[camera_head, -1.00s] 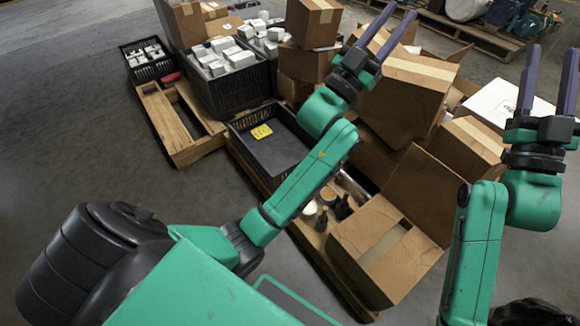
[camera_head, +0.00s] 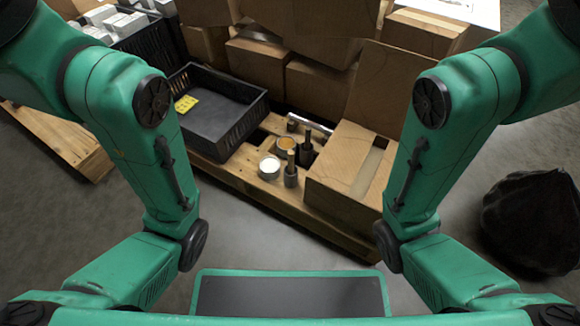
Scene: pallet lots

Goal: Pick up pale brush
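A small upright item with a pale wooden handle (camera_head: 291,160) stands on the wooden pallet, its lower part dark. It may be the pale brush, but it is too small to be sure. Next to it are a white-topped can (camera_head: 269,168), an amber-topped can (camera_head: 287,144) and a dark upright item (camera_head: 306,150). Both my arms rise at the left and right sides, and their grippers are outside the picture. Nothing of mine touches the small items.
A black crate (camera_head: 222,141) with a yellow label sits left of the small items. A cardboard box (camera_head: 340,170) stands close on their right, with more boxes stacked behind. A silvery tube (camera_head: 310,123) lies at the back. A black bag (camera_head: 532,222) is at the right. Floor in front is clear.

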